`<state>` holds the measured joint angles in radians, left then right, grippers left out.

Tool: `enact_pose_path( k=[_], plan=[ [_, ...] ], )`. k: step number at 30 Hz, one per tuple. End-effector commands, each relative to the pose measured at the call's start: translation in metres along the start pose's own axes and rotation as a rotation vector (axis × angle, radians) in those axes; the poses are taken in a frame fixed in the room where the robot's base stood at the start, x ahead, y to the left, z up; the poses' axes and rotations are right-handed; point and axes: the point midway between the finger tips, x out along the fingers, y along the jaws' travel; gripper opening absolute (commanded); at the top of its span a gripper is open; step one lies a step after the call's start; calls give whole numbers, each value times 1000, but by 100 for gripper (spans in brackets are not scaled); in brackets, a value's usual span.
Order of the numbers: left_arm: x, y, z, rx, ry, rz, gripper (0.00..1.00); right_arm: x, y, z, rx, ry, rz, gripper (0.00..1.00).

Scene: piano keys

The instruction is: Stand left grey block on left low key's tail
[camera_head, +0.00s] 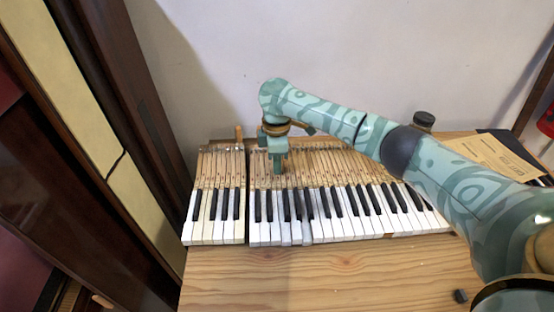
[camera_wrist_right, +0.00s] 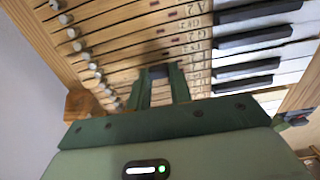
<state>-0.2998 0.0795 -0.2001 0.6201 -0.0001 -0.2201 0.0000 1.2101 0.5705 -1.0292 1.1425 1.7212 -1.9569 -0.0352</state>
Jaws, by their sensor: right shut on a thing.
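My right gripper (camera_head: 277,168) reaches down over the wooden key tails of the keyboard, just right of the gap between its two sections. In the right wrist view its fingers (camera_wrist_right: 161,86) are shut on a small dark grey block (camera_wrist_right: 158,72), seen between the fingertips above the tails. I cannot tell whether the block touches a tail. The piano keys (camera_head: 345,228) have white and black fronts and bare wooden tails (camera_head: 335,165). I cannot make out clearly which key is the left low key. My left gripper is out of view.
A small dark block (camera_head: 460,296) lies near the table's front right. A wooden post (camera_head: 239,132) stands behind the gap, also in the right wrist view (camera_wrist_right: 85,105). Brown papers (camera_head: 495,155) lie at the right. The wooden table (camera_head: 310,280) is clear in front of the keys.

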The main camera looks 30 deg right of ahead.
Motion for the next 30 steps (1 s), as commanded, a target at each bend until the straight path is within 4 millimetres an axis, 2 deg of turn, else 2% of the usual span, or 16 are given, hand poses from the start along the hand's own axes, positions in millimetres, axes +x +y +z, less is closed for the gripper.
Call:
enact_pose_path(
  k=[30],
  plan=[
    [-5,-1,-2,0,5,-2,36,8,0,0,0,0,0,0]
  ],
)
